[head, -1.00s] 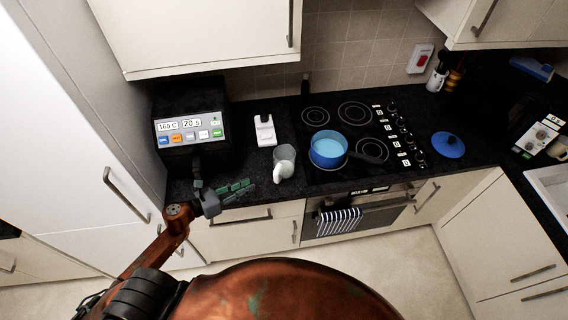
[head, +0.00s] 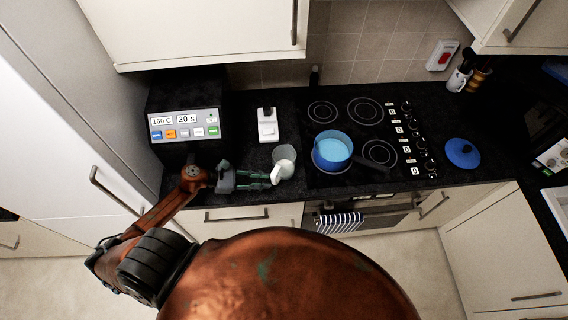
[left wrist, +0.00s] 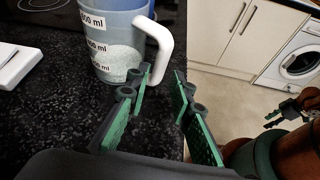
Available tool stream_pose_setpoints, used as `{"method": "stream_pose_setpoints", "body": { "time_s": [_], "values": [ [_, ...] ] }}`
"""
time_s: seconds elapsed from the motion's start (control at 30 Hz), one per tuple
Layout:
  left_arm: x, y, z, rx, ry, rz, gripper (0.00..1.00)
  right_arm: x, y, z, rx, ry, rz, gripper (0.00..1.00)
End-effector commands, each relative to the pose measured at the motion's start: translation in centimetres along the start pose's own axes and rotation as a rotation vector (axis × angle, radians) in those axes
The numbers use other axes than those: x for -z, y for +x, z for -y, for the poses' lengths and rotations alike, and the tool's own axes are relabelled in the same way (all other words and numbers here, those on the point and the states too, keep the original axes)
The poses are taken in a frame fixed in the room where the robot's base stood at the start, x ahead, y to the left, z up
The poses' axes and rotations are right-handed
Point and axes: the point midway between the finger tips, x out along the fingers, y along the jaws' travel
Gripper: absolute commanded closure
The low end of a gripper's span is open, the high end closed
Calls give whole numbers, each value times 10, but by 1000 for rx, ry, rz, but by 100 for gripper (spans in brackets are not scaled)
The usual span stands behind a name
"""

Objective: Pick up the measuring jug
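The measuring jug (head: 285,156) stands upright on the dark counter, left of the hob. It is a clear cup with ml labels and a white handle that faces the front of the counter. In the left wrist view the jug (left wrist: 112,40) is at the top left, its handle just beyond my fingertips. My left gripper (head: 268,180) is open, low over the counter's front edge, left of the handle. In the left wrist view its green-padded fingers (left wrist: 162,82) are apart with nothing between them. A dark jointed part at that view's right edge looks like my right gripper (left wrist: 292,107).
A blue pan (head: 332,150) sits on the black hob (head: 345,110) right of the jug. A white scale-like device (head: 267,124) stands behind the jug. A black box with a display (head: 185,125) is at the left. A blue lid (head: 462,153) lies right of the hob.

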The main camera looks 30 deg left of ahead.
Motion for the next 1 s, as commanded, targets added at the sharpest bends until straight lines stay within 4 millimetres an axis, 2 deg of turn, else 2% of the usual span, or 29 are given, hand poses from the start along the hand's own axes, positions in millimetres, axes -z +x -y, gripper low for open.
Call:
{"method": "stream_pose_setpoints", "body": {
  "time_s": [0.07,0.17,0.33,0.43,0.53,0.6,0.9,1.0],
  "values": [
    [-5,10,-1,-1,0,2,79,-8,-10,-1,-1,1,10,60],
    [-7,26,-2,-2,-1,3,79,-8,-20,-3,-2,1,11,60],
    [-4,44,-2,0,1,2,79,10,-23,-7,-6,-4,-11,60],
    [-2,48,-2,1,1,0,79,24,-23,-9,-8,-8,-30,60],
    [-2,48,-1,2,1,0,79,29,-22,-9,-9,-9,-36,60],
    [-2,48,-1,2,1,0,80,28,-22,-9,-9,-9,-34,60],
    [-2,47,-2,1,1,1,100,9,-23,-7,-7,-4,-11,60],
    [-2,47,-2,1,1,1,100,6,-23,-6,-6,-4,-7,60]
  ]
}}
